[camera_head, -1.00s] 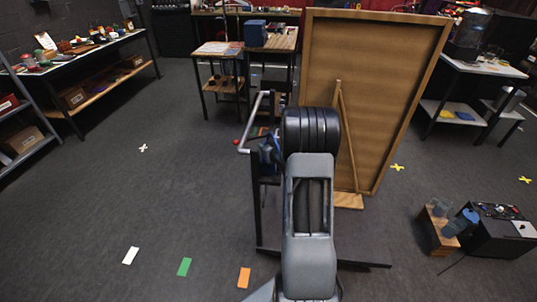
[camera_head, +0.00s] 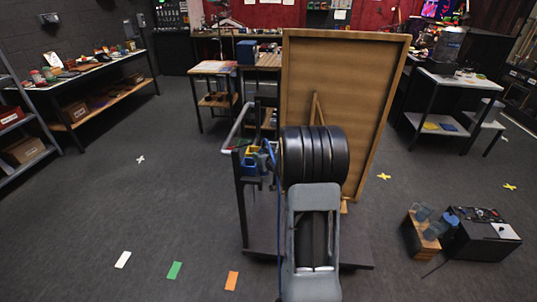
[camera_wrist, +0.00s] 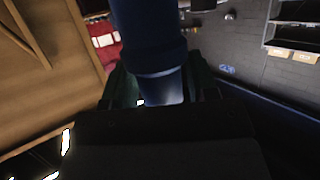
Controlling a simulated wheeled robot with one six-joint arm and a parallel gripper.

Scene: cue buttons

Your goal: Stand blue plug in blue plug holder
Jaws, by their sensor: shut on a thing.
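A dark blue cylinder with a thick collar, seemingly the blue plug (camera_wrist: 150,40), fills the top middle of the wrist view. My gripper (camera_wrist: 160,88) is shut on its lower, narrower end. In the head view my arm hides the gripper's fingers. Small blue and yellow items (camera_head: 252,160) sit on a dark cart just left of my arm. I cannot tell whether the blue plug holder is among them.
The dark cart (camera_head: 243,210) stands close around my arm. A large leaning wooden board (camera_head: 345,90) rises behind it. A black box (camera_head: 480,240) and a wooden crate (camera_head: 420,240) stand on the floor at right. The floor at left is open.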

